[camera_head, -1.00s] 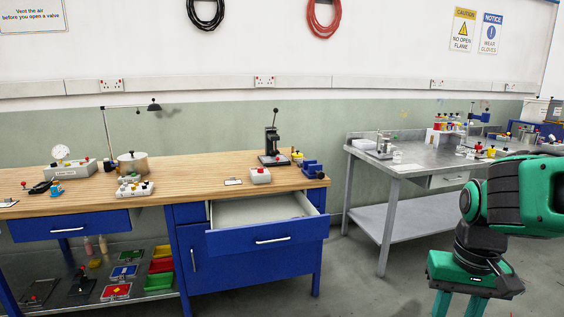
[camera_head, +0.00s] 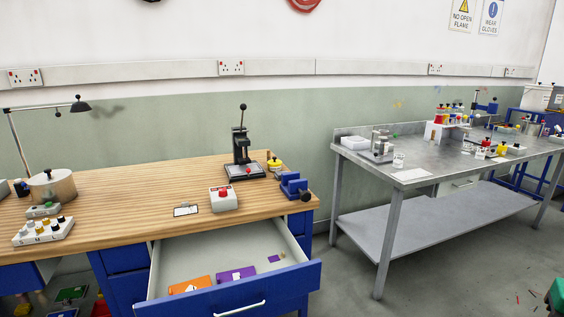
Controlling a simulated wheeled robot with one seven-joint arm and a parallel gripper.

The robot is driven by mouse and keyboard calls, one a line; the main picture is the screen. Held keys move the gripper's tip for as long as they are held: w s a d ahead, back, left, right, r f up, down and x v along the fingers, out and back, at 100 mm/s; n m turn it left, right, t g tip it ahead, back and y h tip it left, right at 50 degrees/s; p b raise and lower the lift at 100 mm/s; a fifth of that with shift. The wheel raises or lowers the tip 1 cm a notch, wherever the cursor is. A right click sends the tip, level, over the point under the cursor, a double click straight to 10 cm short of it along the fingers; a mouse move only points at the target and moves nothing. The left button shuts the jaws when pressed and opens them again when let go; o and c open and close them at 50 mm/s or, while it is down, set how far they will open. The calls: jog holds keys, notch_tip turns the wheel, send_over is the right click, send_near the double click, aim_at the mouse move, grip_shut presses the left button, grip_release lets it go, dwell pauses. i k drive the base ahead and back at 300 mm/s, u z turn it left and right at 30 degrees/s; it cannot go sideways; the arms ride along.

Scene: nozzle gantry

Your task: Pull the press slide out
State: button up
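The black press (camera_head: 240,146) stands upright on the wooden bench, near its back right part, with a ball-topped lever raised. Its dark base plate (camera_head: 245,172) carries a small red knob at the front; I take this to be the press slide, but it is too small to tell how far it sits in or out. My gripper is out of view.
A blue-fronted drawer (camera_head: 232,304) stands open below the press, holding orange and purple items. A white box with a red button (camera_head: 223,198) sits in front of the press. A blue vise (camera_head: 292,186) and yellow-topped item (camera_head: 274,164) are to its right. A steel table (camera_head: 432,164) stands further right.

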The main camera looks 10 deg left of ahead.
aim_at(255, 168)
jog(key=u, duration=0.3)
jog(key=i, duration=1.1)
jog(key=u, duration=0.55)
